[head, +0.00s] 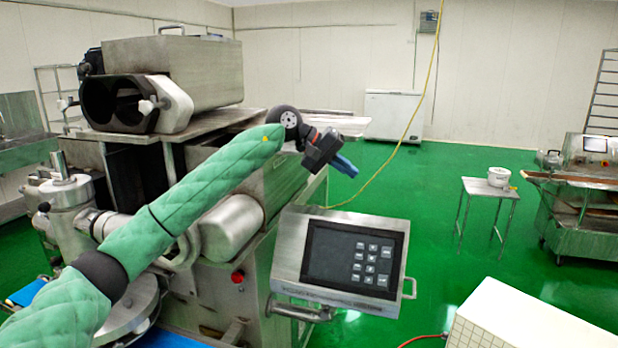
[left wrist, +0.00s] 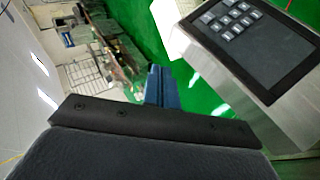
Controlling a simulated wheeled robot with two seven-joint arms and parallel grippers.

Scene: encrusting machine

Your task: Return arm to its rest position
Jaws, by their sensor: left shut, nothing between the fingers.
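My left arm comes in from the lower left of the head view in a green quilted sleeve and reaches out in front of the encrusting machine (head: 215,185). My left gripper (head: 346,166) has blue fingers, shut and empty, in the air above and behind the control panel (head: 350,255). In the left wrist view the blue fingers (left wrist: 158,85) are together, and the control panel (left wrist: 235,40) with its dark screen and keypad is to their right. My right gripper is not in view.
A small table (head: 490,190) with a white bucket (head: 499,177) stands on the green floor to the right. A white chest freezer (head: 393,115) is at the back wall. A white tiled block (head: 530,325) is at the lower right. The floor between is clear.

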